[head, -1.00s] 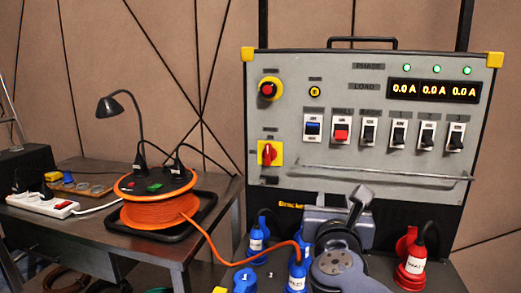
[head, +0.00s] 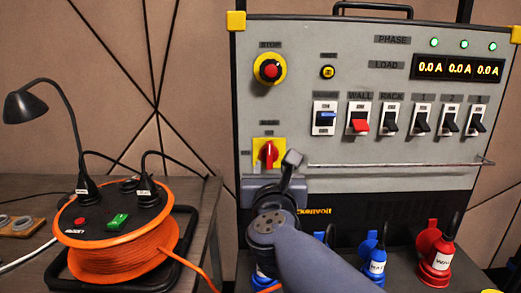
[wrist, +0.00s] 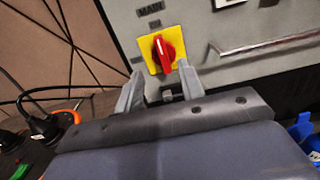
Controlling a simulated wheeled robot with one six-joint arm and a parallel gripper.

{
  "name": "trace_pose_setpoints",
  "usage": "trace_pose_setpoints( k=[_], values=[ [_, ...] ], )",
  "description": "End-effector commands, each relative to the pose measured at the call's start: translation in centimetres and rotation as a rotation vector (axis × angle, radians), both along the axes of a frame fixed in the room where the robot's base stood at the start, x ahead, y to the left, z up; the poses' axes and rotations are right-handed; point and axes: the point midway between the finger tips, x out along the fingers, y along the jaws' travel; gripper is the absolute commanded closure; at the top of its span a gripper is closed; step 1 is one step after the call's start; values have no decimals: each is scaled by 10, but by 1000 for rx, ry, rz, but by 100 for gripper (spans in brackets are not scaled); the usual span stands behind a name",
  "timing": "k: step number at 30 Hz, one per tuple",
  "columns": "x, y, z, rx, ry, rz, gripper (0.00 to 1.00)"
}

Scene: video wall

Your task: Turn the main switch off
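The main switch is a red rotary knob (head: 267,154) on a yellow square plate at the lower left of the grey power panel (head: 400,60). In the wrist view the knob (wrist: 163,52) sits under a label reading MAIN, its white line tilted slightly from upright. My gripper (wrist: 160,88) is open in the wrist view, its two grey fingers apart below and either side of the knob. A gap seems to remain between fingers and knob. In the head view my gripper (head: 270,176) is just below the knob, and my arm hides part of the panel's lower edge.
A red STOP button (head: 269,70) is above the switch. A row of breakers (head: 391,118) and a metal rail (head: 395,164) are to the right. An orange cable reel (head: 115,245) is on the left table. Blue plugs (head: 374,257) and a red plug (head: 437,255) stand below the panel.

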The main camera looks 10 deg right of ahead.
Motion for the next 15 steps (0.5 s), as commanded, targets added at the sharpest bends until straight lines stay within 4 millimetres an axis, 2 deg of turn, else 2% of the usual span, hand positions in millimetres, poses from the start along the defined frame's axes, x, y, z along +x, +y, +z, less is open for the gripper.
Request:
trace_pose_setpoints(
  k=[9, 15],
  values=[
    [53, -11, -3, -1, 2, -3, 63],
    [81, -17, -2, 0, 3, -2, 63]
  ],
)
